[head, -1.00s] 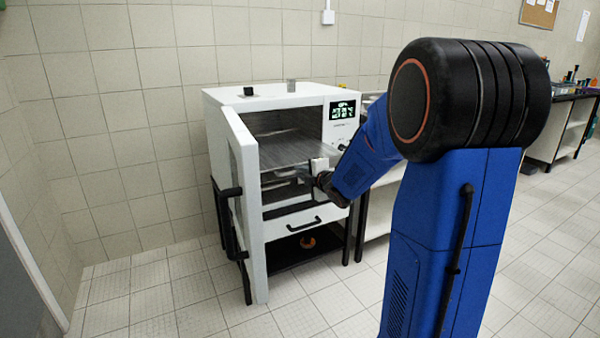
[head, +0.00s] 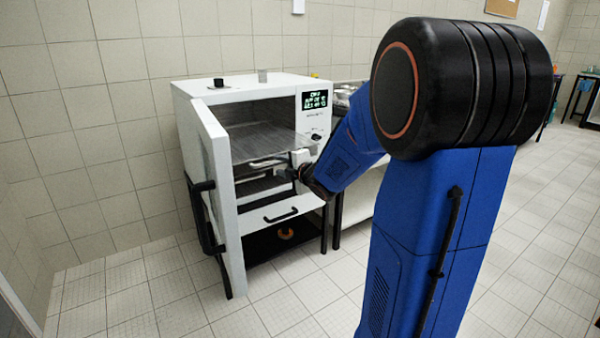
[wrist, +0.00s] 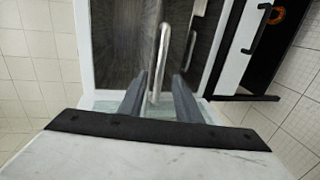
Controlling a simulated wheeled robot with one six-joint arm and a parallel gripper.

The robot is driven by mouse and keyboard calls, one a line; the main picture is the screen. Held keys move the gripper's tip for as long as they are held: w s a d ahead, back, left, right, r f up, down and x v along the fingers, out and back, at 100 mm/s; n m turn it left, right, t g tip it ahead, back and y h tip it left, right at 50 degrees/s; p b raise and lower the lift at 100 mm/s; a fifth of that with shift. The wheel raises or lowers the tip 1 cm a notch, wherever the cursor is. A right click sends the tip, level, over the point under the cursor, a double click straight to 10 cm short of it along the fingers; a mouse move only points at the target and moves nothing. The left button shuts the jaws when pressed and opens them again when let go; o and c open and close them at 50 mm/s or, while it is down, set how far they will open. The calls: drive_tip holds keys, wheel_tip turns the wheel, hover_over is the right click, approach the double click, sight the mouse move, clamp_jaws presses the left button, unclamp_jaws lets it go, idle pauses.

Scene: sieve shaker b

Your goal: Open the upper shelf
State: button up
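The white cabinet (head: 256,87) stands against the wall with its door (head: 228,205) swung open to the left. The upper shelf (head: 265,141), a grey flat shelf, shows inside the upper part of the opening. My gripper (head: 297,168) is at the front right of the opening, just below this shelf, partly hidden by my arm. In the wrist view my gripper's two fingers (wrist: 158,93) stand apart, with a shiny metal bar handle (wrist: 161,55) between them. Gaps show beside the bar, so the fingers do not appear closed on it. Which shelf the bar belongs to is hard to tell.
A white drawer with a black handle (head: 281,215) is below the shelves; it also shows in the wrist view (wrist: 257,30). The door's black handle (head: 203,215) sticks out on the left. A bench (head: 362,190) stands right of the cabinet. The floor in front is clear.

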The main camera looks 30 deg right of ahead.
drive_tip(key=v, duration=1.3)
drive_tip(key=shift+s, duration=0.2)
drive_tip(key=s+a+f+m+g, duration=0.3)
drive_tip(key=s+a+m, duration=0.2)
drive_tip(key=s, duration=0.4)
drive_tip(key=s+a+f+m+g, duration=0.3)
drive_tip(key=s+a+m, duration=0.3)
drive_tip(key=s, duration=0.3)
drive_tip(key=s+a+f+m+g, duration=0.3)
drive_tip(key=s+a+m, duration=0.3)
drive_tip(key=s, duration=0.3)
drive_tip(key=shift+f+m+g, duration=0.15)
drive_tip(key=shift+m+g, duration=0.35)
drive_tip(key=shift+g, duration=0.4)
